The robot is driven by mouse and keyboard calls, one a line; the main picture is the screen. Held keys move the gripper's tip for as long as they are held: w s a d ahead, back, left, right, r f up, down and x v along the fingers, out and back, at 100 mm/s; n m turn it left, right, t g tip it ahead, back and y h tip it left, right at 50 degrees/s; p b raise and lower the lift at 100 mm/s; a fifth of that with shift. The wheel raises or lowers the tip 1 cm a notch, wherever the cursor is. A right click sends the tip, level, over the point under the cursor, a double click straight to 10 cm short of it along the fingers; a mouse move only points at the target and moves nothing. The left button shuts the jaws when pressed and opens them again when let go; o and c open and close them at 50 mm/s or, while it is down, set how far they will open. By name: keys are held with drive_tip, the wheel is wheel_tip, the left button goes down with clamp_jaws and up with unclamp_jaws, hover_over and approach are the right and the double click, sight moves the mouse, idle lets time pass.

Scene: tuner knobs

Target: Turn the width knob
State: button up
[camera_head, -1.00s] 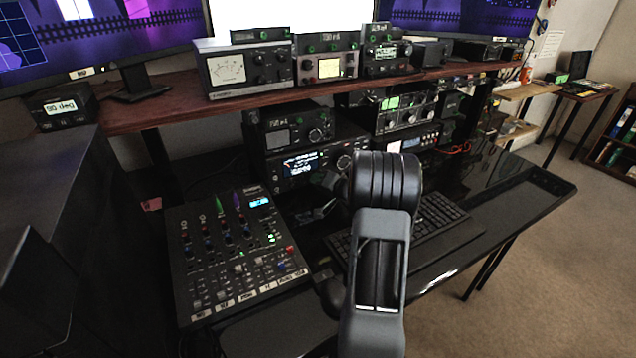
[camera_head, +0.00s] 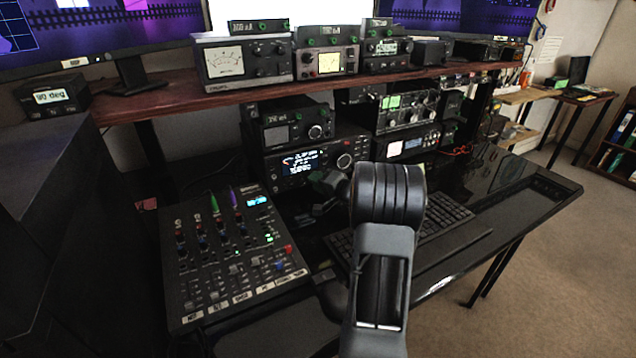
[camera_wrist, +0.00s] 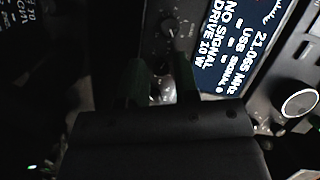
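A dark radio with a lit display (camera_head: 303,165) stands on the desk in the head view. Its display (camera_wrist: 232,45) also shows, turned sideways, in the wrist view. A small dark knob with a pale pointer mark (camera_wrist: 168,25) sits beside that display; its label is too small to read, so I cannot tell whether it is the width knob. My gripper (camera_wrist: 163,72) has its two dark fingers apart, with a gap between them, just short of this knob. Something shiny and blurred shows in the gap. In the head view my gripper (camera_head: 328,184) is small, dark and partly hidden by my arm.
A large silver-rimmed knob (camera_wrist: 299,103) lies right of the display in the wrist view. A mixer (camera_head: 232,250) stands at left, and a keyboard (camera_head: 445,218) lies right of my arm. More radios line the wooden shelf (camera_head: 200,101) above. The desk's right end is clear.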

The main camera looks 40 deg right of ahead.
drive_tip(key=shift+s, duration=0.1)
drive_tip(key=v, duration=1.3)
drive_tip(key=shift+s+d+p, duration=0.2)
drive_tip(key=shift+s+p, duration=0.1)
drive_tip(key=shift+w, duration=0.1)
